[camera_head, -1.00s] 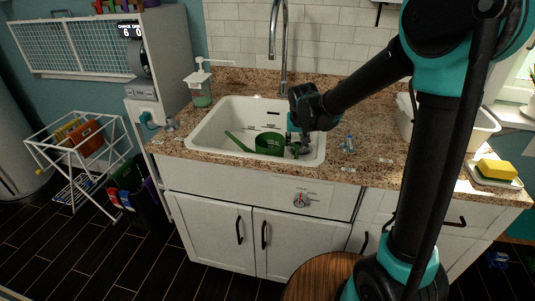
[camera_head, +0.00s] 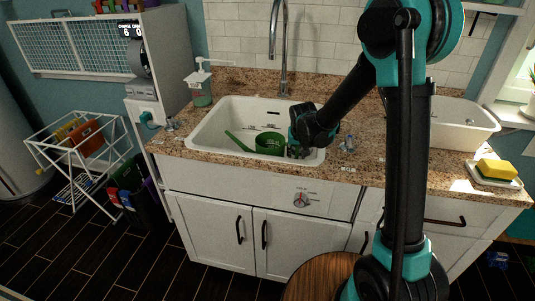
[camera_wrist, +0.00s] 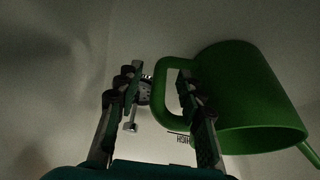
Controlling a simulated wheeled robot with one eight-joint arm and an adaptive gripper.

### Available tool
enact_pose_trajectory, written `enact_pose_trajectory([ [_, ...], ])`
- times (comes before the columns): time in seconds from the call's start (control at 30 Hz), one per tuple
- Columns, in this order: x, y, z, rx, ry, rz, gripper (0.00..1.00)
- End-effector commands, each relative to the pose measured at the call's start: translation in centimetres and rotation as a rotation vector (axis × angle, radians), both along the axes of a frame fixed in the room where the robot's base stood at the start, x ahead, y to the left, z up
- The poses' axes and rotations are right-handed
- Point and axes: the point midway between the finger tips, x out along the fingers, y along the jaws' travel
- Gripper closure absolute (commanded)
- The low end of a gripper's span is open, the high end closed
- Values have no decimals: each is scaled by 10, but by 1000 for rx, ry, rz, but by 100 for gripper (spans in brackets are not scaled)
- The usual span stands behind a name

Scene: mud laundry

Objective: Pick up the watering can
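The green watering can (camera_head: 268,143) lies in the white sink, with its spout pointing left and its handle side toward my gripper (camera_head: 297,150). In the wrist view the can (camera_wrist: 250,95) fills the right side, with its loop handle (camera_wrist: 161,92) at its left. My gripper (camera_wrist: 154,82) is open there. The handle's outer bar is between the two fingers, and the right finger overlaps the handle's opening. I cannot tell whether either finger touches the handle. In the head view my wrist partly hides the fingers and the handle.
The sink (camera_head: 205,128) is set in a granite counter, with a tall faucet (camera_head: 276,50) behind it. A soap bottle (camera_head: 200,88) stands at the back left. A white tub (camera_head: 465,125) and a yellow sponge (camera_head: 497,169) are on the right.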

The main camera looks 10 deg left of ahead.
Motion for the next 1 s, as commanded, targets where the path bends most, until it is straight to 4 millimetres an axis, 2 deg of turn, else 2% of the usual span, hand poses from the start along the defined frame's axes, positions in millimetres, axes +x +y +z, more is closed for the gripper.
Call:
enact_pose_trajectory([
  [0.13, 0, 0, 0, 0, 0, 0, 65],
  [0.4, 0, 0, 0, 0, 0, 0, 98],
  [0.43, 0, 0, 0, 0, 0, 0, 100],
  [1.0, 0, 0, 1, 1, -1, -1, 100],
])
